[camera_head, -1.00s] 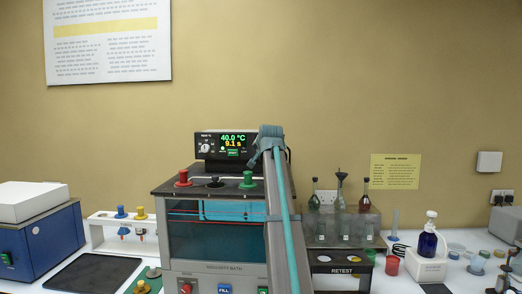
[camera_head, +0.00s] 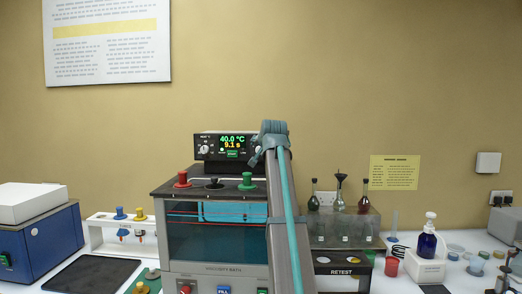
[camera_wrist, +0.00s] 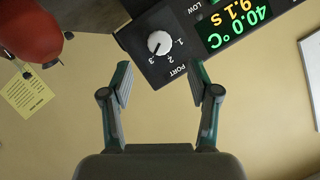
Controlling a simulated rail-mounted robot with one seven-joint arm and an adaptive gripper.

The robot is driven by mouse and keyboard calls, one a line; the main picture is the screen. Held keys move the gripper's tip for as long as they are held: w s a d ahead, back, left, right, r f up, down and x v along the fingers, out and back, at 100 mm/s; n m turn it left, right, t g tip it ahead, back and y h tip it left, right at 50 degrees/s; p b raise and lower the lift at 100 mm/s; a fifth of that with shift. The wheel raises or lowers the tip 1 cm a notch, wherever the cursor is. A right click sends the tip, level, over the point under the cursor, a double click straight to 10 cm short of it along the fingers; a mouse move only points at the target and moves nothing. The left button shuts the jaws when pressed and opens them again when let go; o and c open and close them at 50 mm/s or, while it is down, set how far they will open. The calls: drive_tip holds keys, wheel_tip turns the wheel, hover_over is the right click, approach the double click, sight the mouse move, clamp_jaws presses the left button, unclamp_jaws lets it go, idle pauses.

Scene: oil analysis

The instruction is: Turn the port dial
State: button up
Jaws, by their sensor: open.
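The port dial (camera_wrist: 159,42) is a white knob on a dark panel in the wrist view, marked PORT with 1, 2 and 3 beside it. Its small dark mark seems to point towards 3. My gripper (camera_wrist: 160,78) is open and empty, its two fingers spread on either side of the dial's line, with the knob ahead of the fingertips. In the head view my gripper (camera_head: 271,134) is at the right end of the control unit (camera_head: 231,145) and hides the port dial there.
The display (camera_wrist: 238,25) beside the dial reads 40.0 °C and 9.1 s. Another knob (camera_head: 204,149) is left of the display. The viscosity bath (camera_head: 215,235) has red, black and green knobs on top. Flasks in a rack (camera_head: 340,228) stand to the right. A blurred red thing (camera_wrist: 30,30) shows upper left.

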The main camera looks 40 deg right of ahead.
drive_tip(key=v, duration=0.5)
drive_tip(key=shift+s, duration=0.1)
